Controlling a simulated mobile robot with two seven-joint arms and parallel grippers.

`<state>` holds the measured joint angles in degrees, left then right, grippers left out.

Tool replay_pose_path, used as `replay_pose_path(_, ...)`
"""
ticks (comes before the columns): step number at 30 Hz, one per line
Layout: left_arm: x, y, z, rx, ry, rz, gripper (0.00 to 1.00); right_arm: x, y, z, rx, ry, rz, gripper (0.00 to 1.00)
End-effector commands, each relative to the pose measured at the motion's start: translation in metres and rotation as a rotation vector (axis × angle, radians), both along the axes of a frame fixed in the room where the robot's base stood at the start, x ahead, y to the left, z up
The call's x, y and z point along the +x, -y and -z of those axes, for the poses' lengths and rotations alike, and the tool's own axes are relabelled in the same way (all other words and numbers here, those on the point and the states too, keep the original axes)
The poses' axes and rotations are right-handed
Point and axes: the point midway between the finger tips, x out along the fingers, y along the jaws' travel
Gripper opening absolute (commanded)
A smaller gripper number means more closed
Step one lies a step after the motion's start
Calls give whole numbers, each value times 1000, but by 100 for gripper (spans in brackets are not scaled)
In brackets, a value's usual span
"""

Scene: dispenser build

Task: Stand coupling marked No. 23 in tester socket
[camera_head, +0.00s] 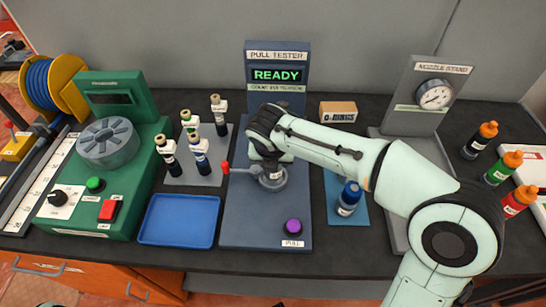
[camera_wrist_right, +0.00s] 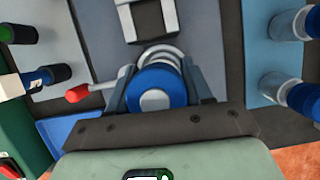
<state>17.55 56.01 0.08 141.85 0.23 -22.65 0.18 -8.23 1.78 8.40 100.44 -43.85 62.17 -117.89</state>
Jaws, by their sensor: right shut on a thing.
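The pull tester (camera_head: 264,215) stands in the middle of the bench, its screen reading READY. Its round grey socket (camera_head: 273,180), with a red-knobbed lever (camera_head: 226,168), is partly hidden by my right gripper (camera_head: 265,152). In the right wrist view, that gripper (camera_wrist_right: 158,100) is shut on a blue coupling with a silver end (camera_wrist_right: 160,84). The coupling is at the socket, in line with it; I cannot tell whether it is seated. I cannot read its number. My left gripper is not in view.
Several tagged couplings (camera_head: 201,155) stand on a grey mat left of the tester. A blue tray (camera_head: 180,220) lies empty in front. A purple PULL button (camera_head: 293,227) is at the tester's front.

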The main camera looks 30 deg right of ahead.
Motion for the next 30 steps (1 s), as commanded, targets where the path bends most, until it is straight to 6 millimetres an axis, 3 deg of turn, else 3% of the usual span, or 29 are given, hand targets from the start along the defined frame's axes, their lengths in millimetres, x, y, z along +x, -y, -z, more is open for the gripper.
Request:
replay_pose_path(5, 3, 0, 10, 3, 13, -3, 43, 1, 0, 10, 1, 4, -1, 0)
replay_pose_path(30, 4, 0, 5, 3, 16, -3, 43, 1, 0, 9, 0, 5, 0, 0)
